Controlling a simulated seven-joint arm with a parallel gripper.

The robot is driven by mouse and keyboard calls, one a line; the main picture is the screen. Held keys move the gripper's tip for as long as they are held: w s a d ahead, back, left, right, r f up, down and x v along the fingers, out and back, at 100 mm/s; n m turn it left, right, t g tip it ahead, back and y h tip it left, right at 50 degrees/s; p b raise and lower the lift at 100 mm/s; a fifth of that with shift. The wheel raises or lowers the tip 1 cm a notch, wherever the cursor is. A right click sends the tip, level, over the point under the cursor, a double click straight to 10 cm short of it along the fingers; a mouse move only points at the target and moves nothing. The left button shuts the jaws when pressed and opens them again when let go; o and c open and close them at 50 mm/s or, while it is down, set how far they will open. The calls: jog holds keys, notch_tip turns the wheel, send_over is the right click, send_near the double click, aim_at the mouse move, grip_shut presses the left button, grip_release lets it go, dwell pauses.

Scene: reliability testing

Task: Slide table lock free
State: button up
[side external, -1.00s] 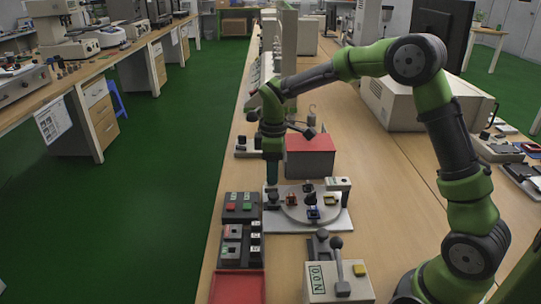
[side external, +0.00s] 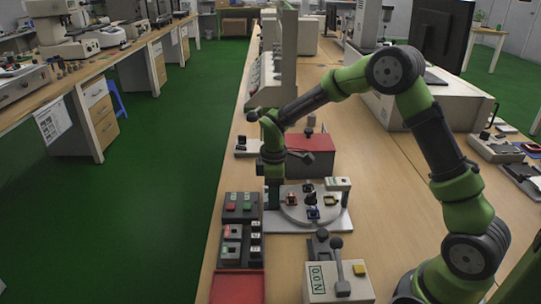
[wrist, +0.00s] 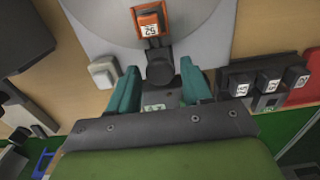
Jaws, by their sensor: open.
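The round grey turntable (side external: 300,215) sits on a white base plate (side external: 340,222) in the side view, with several small coloured parts on it. In the wrist view, the turntable (wrist: 95,22) fills the top, and a black lock knob (wrist: 160,68) stands at its near edge. An orange block (wrist: 149,22) with a white number label is just beyond the knob. My gripper (wrist: 160,82) is open, with one teal finger on each side of the knob; I cannot tell whether they touch it. In the side view, my gripper (side external: 273,192) is low at the turntable's left edge and hides the knob.
Black switch boxes (side external: 240,207) and a red tray (side external: 237,287) lie left and in front of the turntable. A lever box (side external: 338,283) stands in front. A red-topped box (side external: 312,160) stands close behind. The bench to the right (side external: 395,200) is clear.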

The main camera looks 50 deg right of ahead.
jog(key=c, duration=0.6)
jog(key=shift+o, duration=0.2)
jog(key=shift+w+a, duration=0.6)
jog(key=shift+a, duration=0.05)
jog(key=shift+w+a, duration=0.1)
jog(key=o, duration=0.6)
jog(key=shift+c, duration=0.2)
jog(key=shift+r, duration=2.5)
